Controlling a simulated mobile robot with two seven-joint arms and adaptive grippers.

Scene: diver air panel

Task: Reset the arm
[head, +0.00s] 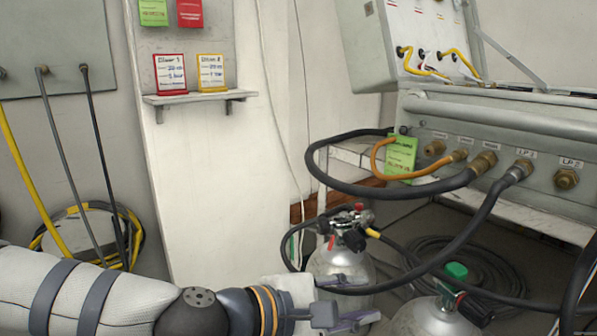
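My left arm (95,300) comes in low from the left and lies almost level across the bottom of the head view. Its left gripper (372,301) points right, with its two grey fingers apart and nothing seen between them. The gripper is in front of a silver gas cylinder (325,262) in the picture and hides part of its body; I cannot tell whether they touch. My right arm and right gripper are not in view.
A second cylinder (430,318) with a green cap stands right of the gripper. The air panel (500,150) with black and orange hoses is at right, a green tag (400,157) beside it. A small shelf (200,97) holds two cards. Coiled hoses (470,265) lie on the floor.

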